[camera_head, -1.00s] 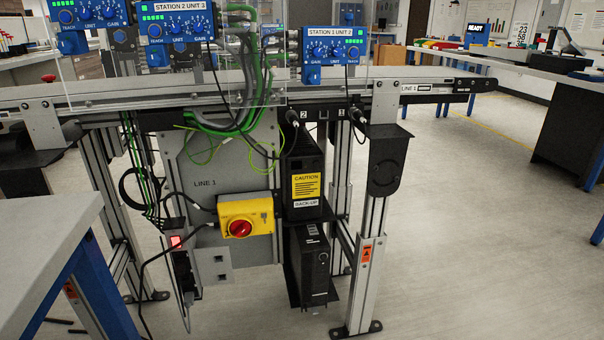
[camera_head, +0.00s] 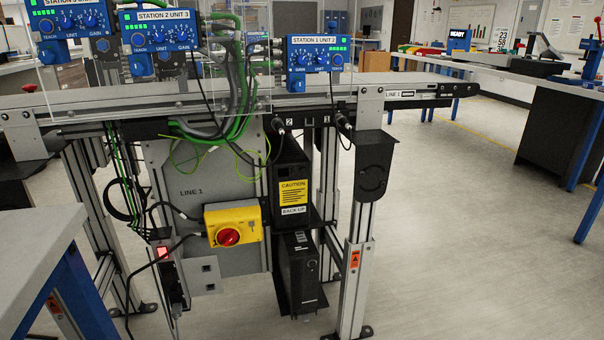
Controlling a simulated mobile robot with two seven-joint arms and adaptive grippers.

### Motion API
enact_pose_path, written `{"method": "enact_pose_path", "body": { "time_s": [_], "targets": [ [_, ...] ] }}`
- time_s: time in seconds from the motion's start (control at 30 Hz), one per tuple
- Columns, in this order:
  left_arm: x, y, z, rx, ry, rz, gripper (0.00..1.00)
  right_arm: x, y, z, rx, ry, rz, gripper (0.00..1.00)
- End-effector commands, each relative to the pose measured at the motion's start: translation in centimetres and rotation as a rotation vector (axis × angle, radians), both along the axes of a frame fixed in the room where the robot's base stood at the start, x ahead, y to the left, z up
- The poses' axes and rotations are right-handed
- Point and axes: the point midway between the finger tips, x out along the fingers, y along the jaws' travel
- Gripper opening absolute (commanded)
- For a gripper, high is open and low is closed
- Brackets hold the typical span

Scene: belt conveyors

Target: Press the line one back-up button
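Line one is the belt conveyor (camera_head: 200,100) with a LINE 1 label at its right end and on the grey panel (camera_head: 205,177) below. A black back-up unit (camera_head: 290,160) with a yellow CAUTION label and a white BACK-UP label (camera_head: 293,210) hangs under the belt. A second black box (camera_head: 299,270) stands on a bracket below it. I cannot make out a distinct back-up button on either box. A yellow switch box with a red rotary knob (camera_head: 228,237) is left of them. Neither of my grippers is in view.
A grey-topped bench with blue legs (camera_head: 40,250) is close at the lower left. Conveyor legs (camera_head: 357,260) stand right of the boxes. Cables (camera_head: 165,250) hang at the left. The floor (camera_head: 460,240) to the right is open.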

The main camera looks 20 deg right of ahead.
Motion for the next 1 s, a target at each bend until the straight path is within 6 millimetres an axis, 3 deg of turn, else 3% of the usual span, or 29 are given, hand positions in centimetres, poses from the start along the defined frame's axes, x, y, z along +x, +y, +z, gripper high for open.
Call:
{"method": "enact_pose_path", "body": {
  "time_s": [0.3,0.63,1.0],
  "targets": [
    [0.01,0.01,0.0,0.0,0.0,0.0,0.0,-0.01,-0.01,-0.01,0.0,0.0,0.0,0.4],
    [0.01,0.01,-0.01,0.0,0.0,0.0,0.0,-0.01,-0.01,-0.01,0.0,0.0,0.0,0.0],
    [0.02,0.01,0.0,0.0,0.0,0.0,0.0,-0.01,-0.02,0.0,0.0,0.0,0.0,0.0]
  ]
}}
